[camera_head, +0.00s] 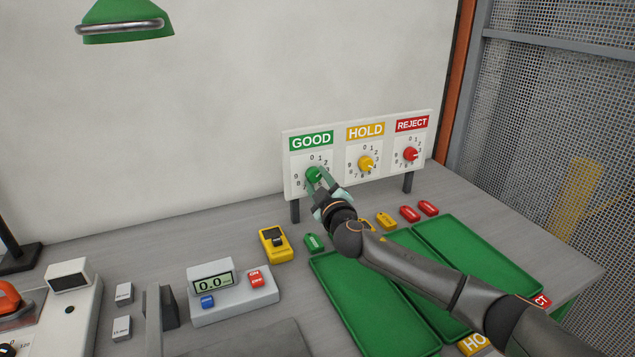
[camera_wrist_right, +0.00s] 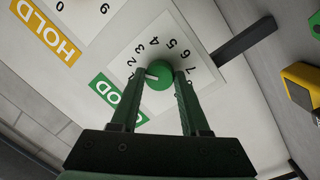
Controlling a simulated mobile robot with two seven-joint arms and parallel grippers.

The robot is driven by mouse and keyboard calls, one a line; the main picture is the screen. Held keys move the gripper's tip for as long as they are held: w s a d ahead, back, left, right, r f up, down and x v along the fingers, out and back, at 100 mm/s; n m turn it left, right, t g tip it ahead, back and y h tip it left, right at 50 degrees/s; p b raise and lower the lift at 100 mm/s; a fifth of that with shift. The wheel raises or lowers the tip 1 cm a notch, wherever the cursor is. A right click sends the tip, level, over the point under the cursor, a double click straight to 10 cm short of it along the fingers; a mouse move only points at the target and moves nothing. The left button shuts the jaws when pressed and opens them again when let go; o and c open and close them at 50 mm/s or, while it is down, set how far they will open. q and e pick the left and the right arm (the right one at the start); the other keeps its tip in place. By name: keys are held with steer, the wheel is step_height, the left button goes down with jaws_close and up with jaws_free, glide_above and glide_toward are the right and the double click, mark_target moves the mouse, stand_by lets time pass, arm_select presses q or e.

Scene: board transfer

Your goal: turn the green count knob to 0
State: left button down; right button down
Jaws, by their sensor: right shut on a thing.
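The green count knob (camera_head: 314,174) sits on the dial under the green GOOD label (camera_head: 311,142) of the white board (camera_head: 340,181). It also shows in the right wrist view (camera_wrist_right: 161,73). My right gripper (camera_head: 319,177) is shut on the green knob, one finger on each side. In the right wrist view, the knob's white pointer (camera_wrist_right: 152,77) points left, near the 2. A finger covers nearby digits, so the exact reading and the 0 are hidden there. My left gripper is not in view.
A yellow HOLD knob (camera_head: 366,163) and a red REJECT knob (camera_head: 410,154) are to the right. Green trays (camera_head: 345,305) lie under my right arm. A yellow meter (camera_head: 275,244), a scale (camera_head: 235,300) and several coloured tags stand on the grey table (camera_head: 130,238).

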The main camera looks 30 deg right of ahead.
steer(key=n, duration=0.5)
steer(key=shift+f+t+b, duration=0.15)
steer(key=shift+t+b, duration=0.15)
steer(key=shift+b, duration=0.05)
steer(key=n, duration=0.6)
steer(key=shift+d+y, duration=0.15)
steer(key=shift+y, duration=0.25)
steer(key=shift+n, duration=0.3)
steer(key=shift+c, duration=2)
jaws_free()
steer(key=shift+s, duration=0.15)
steer(key=s+a+f, duration=0.1)
steer(key=s, duration=1.1)
steer(key=shift+a+b, duration=0.25)
steer(key=shift+b, duration=0.2)
